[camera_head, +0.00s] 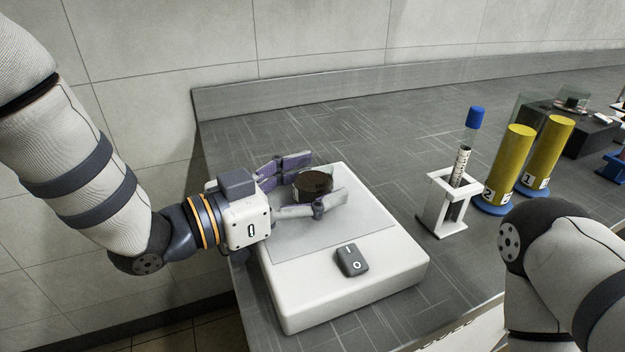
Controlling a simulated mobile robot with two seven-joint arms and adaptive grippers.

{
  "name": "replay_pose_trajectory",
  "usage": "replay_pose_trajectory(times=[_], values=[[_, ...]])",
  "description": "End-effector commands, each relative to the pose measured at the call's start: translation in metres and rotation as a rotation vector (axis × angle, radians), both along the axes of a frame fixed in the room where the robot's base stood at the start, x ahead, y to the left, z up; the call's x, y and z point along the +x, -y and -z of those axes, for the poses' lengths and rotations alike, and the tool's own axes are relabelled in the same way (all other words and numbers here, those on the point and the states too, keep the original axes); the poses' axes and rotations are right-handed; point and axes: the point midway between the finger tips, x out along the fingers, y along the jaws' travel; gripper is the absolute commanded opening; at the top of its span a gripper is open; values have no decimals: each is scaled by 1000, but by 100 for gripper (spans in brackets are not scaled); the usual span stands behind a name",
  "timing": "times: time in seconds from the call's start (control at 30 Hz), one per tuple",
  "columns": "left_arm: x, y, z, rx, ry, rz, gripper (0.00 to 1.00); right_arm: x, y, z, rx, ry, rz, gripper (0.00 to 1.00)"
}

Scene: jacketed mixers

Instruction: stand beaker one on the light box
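Beaker one appears to be the short round vessel with dark brown contents (315,182), standing upright over the back part of the light box. The light box (300,306) is a low white slab with a pale grey panel on top. My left gripper (311,179) reaches in from the left, low over the box. Its fingers are spread wide, one behind the vessel and one in front, hiding its lower front. It looks open, though contact is hard to judge. My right arm shows at the lower right; its gripper is out of view.
A small dark remote (352,260) lies on the front of the light box. To the right stand a white rack (436,215) holding a blue-capped tube, and two yellow cylinders (510,160) on blue bases. A dark device (570,125) is at the back right. The counter behind the box is clear.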

Motion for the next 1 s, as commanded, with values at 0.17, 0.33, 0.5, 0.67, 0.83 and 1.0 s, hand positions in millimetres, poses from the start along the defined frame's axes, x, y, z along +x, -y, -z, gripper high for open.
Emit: replay_pose_trajectory(times=[0.17, 0.33, 0.5, 0.67, 0.83, 1.0], values=[[0, 0, -4, 1, 2, 0, 64, 1, 0, -1, 0, 3, 0, 40], [-18, -28, -9, -2, -1, -4, 64, 4, 0, -4, 0, 14, 0, 40], [-44, -68, -11, -1, 1, -4, 64, 8, 0, -8, 0, 27, 0, 40], [-60, -92, -12, 0, 2, -3, 64, 10, 0, -10, 1, 36, 0, 40], [-67, -100, -11, -1, -1, 0, 64, 11, 0, -11, 0, 37, 1, 40], [-67, -100, -11, 0, -1, 1, 64, 11, 0, -11, 0, 36, 1, 40]])
